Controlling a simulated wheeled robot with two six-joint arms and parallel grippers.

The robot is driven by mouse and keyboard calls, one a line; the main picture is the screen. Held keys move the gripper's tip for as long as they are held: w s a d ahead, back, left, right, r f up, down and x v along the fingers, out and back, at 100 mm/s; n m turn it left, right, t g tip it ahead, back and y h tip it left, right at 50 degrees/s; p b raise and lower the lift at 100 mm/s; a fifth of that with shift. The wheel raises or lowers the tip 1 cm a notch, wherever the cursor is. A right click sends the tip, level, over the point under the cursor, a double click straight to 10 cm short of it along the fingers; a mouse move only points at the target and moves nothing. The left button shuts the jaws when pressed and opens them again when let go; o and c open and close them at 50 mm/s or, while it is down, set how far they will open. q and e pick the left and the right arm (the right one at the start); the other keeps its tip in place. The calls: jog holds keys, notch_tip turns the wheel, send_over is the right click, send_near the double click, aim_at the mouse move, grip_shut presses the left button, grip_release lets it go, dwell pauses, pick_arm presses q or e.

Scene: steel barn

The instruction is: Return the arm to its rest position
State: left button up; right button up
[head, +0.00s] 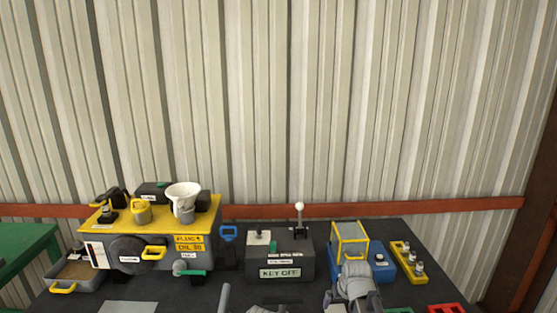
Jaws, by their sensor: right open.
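My right gripper (352,296) shows at the bottom edge of the head view, right of centre. It is grey, its jaws are open, and I see nothing held between them. Its lower part is cut off by the frame. It is in front of a blue box with a yellow-framed clear guard (350,240) and hides part of that box.
A dark table (215,285) carries a yellow-and-grey machine (190,243) with a white funnel (183,192). A dark "KEY OFF" box (280,255) with a white-knobbed lever (299,212) stands mid-table. A yellow rack (408,258) is at right. A corrugated wall (280,100) stands behind.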

jog(key=a+r, duration=0.1)
jog(key=a+r+p, duration=0.1)
jog(key=shift+a+r+p, duration=0.2)
jog(key=shift+r+p, duration=0.1)
jog(key=shift+w+a, duration=0.1)
jog(key=shift+a, duration=0.15)
pick_arm(q)
notch_tip(320, 180, up, 3)
jog(key=shift+f, duration=0.2)
